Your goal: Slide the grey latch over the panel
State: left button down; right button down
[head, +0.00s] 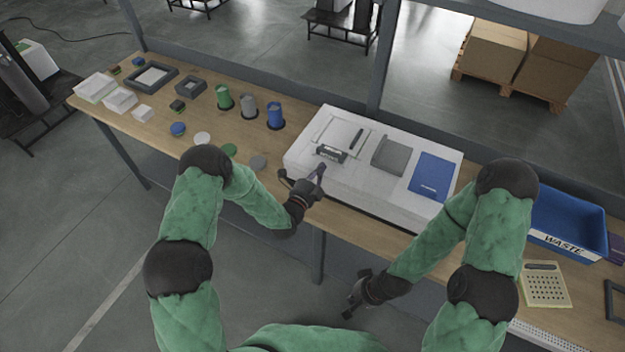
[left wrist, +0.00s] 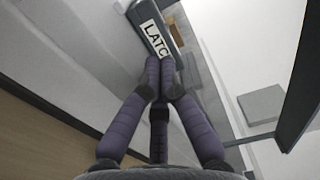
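The grey latch (head: 331,153) has a white label and lies near the front left on top of a white box (head: 300,158). In the left wrist view the labelled latch (left wrist: 158,38) is just beyond my fingertips. A pale panel (head: 335,130) with a thin green edge lies behind the latch on the box. My left gripper (head: 320,170) is at the box's front edge, close in front of the latch; its fingertips (left wrist: 160,65) are drawn together with nothing seen between them. Contact with the latch is unclear. My right gripper (head: 355,300) hangs low in front of the table; its fingers are too small to judge.
A dark bar (head: 357,140), a grey plate (head: 391,155) and a blue plate (head: 432,176) lie on the box. Coloured cups (head: 249,106), discs and trays stand on the table to the left. A blue waste bin (head: 565,220) is on the right.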

aim_at(329, 156)
pick_arm(q)
jog(key=shift+x, duration=1.85)
jog(key=shift+b+x, duration=0.95)
jog(key=shift+b, duration=0.25)
jog(key=shift+w, duration=0.2)
